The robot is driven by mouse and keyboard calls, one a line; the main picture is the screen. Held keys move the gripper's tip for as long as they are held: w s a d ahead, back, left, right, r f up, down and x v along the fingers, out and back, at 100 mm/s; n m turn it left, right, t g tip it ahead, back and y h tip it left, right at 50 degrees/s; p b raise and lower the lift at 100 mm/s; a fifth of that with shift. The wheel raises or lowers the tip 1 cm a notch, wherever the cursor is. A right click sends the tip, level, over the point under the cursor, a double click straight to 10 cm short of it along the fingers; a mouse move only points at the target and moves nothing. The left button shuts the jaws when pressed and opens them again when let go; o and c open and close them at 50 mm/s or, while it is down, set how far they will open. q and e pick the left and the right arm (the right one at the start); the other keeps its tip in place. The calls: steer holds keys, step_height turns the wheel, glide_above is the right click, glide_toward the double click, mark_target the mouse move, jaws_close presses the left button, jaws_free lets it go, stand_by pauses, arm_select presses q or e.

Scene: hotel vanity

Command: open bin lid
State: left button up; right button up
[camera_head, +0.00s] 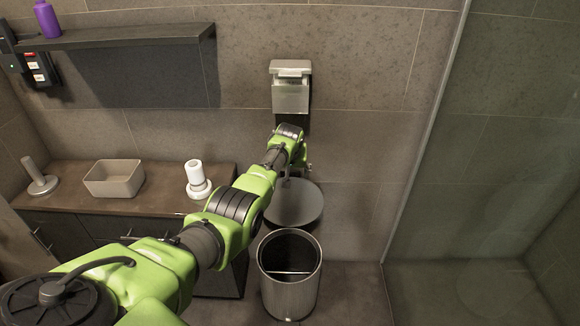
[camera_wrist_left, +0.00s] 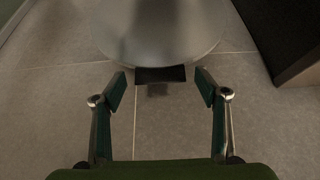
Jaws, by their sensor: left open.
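The metal bin (camera_head: 290,290) stands on the floor with its dark inside visible from above. Its round grey lid (camera_head: 295,208) is raised and stands tilted back behind the bin's opening, toward the wall. My left arm reaches over from the left, and its gripper (camera_head: 295,172) is just above the lid, small and partly hidden by the wrist. In the left wrist view, my left gripper (camera_wrist_left: 162,88) is open with nothing between its fingers. The smooth lid (camera_wrist_left: 158,35) fills the top of that view, with a dark block at its edge. Any contact cannot be told.
A wooden counter (camera_head: 130,205) on the left holds a square basin (camera_head: 114,179) and a white bottle (camera_head: 196,178). A dark shelf (camera_head: 120,36) and a metal wall dispenser (camera_head: 291,90) are above. A glass panel (camera_head: 480,150) closes off the right.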

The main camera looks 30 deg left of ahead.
arm_select(q)
steer(key=v, duration=1.1)
steer(key=shift+s+r, duration=0.2)
steer(key=shift+r, duration=0.15)
steer(key=shift+d, duration=0.1)
